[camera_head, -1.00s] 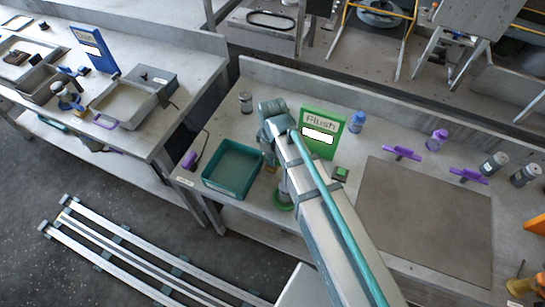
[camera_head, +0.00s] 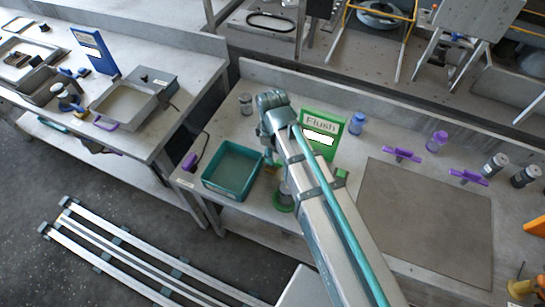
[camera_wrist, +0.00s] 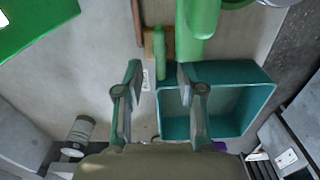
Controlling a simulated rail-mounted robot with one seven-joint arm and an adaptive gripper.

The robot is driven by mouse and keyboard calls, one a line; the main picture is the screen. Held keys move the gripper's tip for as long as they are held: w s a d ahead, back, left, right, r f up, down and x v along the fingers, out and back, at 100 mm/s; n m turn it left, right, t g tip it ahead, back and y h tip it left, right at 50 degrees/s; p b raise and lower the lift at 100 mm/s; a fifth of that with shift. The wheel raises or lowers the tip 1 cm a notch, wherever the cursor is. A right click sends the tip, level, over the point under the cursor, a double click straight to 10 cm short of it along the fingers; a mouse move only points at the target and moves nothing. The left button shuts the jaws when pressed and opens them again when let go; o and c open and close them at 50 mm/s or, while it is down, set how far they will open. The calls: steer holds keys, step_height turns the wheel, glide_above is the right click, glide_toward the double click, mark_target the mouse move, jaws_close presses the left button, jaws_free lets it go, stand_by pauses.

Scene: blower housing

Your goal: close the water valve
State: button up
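The water valve appears in the wrist view as a thick green pipe (camera_wrist: 199,30) with a thinner green lever (camera_wrist: 161,52) beside it, pointing down the picture. In the head view my arm hides most of it; a green round base (camera_head: 284,204) shows below the arm. My gripper (camera_wrist: 160,72) is open, its two fingers pointing toward the valve. In the wrist view the lever's lower end appears between the fingertips, with space on both sides. I cannot tell how far the lever lies beyond the tips.
A teal tray (camera_head: 214,187) stands left of the valve and also shows in the wrist view (camera_wrist: 262,100). A green "Flush" sign (camera_head: 311,146) stands behind my arm. A metal canister (camera_head: 246,104) is at the back. A flat brown-grey plate (camera_head: 425,215) lies to the right.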

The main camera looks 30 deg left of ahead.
step_height(320, 180, up, 8)
steer(key=shift+r, duration=0.2)
steer(key=shift+f, duration=0.15)
stand_by(0.4)
step_height(320, 180, down, 12)
steer(key=shift+r, duration=0.15)
stand_by(0.4)
steer(key=shift+r, duration=0.1)
stand_by(0.4)
